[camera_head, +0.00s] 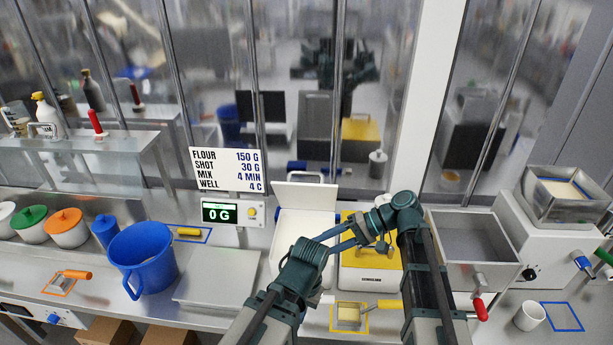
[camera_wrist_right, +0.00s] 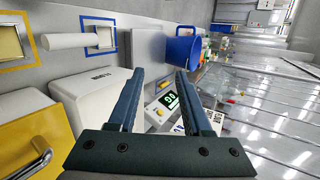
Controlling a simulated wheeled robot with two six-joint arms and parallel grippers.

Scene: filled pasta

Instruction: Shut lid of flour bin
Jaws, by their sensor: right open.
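The white flour bin (camera_head: 290,226) stands on the counter behind my arms. Its white lid (camera_head: 306,197) is raised at the back of the bin, with a handle along its upper edge. My right gripper (camera_head: 322,241) reaches in from the right, over the bin's right side, fingers pointing left. It is open and empty; the right wrist view shows its two fingers (camera_wrist_right: 157,75) well apart. The white bin also shows left of the fingers in that view (camera_wrist_right: 92,93). My left arm crosses the bin's front, hiding part of it; its gripper is hidden.
A shut yellow bin (camera_head: 369,279) stands right of the white bin. A scale (camera_head: 216,275) and blue jug (camera_head: 143,262) stand left. A yellow-handled scoop (camera_head: 349,313) lies in a yellow outline in front. A grey open box (camera_head: 474,235) stands farther right.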

